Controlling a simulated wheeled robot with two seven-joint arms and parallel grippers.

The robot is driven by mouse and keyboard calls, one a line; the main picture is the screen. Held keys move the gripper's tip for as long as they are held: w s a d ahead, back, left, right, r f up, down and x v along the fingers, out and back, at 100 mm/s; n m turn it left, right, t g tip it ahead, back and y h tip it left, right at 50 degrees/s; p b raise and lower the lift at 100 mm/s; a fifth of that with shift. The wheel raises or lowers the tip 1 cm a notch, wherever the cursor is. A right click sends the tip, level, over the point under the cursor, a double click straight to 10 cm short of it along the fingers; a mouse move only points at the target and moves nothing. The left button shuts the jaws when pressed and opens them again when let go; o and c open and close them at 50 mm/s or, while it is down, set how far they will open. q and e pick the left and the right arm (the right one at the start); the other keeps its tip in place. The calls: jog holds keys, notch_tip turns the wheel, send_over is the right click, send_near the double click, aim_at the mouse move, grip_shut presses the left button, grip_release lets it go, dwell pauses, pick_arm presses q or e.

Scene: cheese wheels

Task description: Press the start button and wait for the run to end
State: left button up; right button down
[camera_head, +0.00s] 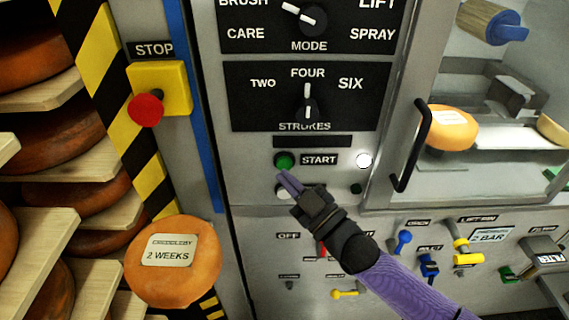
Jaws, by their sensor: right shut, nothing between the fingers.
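The green start button (285,160) sits on the grey panel left of its START label (319,160). My right gripper (286,177) comes in from the lower right on a purple arm. It is shut and empty, with its tips just below the green button; I cannot tell whether they touch the panel. A round white light (364,161) shows bright to the right of the label. A pale round part below the button is partly hidden by the gripper. The strokes knob (308,108) points up to FOUR. My left gripper is not in view.
A red stop button (146,110) on a yellow box stands out at the left. A cheese wheel labelled 2 WEEKS (172,262) is at lower left, near loaded shelves (38,225). A black door handle (411,145) juts out at right. Coloured valves (460,243) line the lower right.

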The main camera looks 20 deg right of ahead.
dwell(0.5)
jog(key=shift+w, duration=0.1)
jog(key=shift+w+d, duration=0.1)
jog(key=shift+w, duration=0.2)
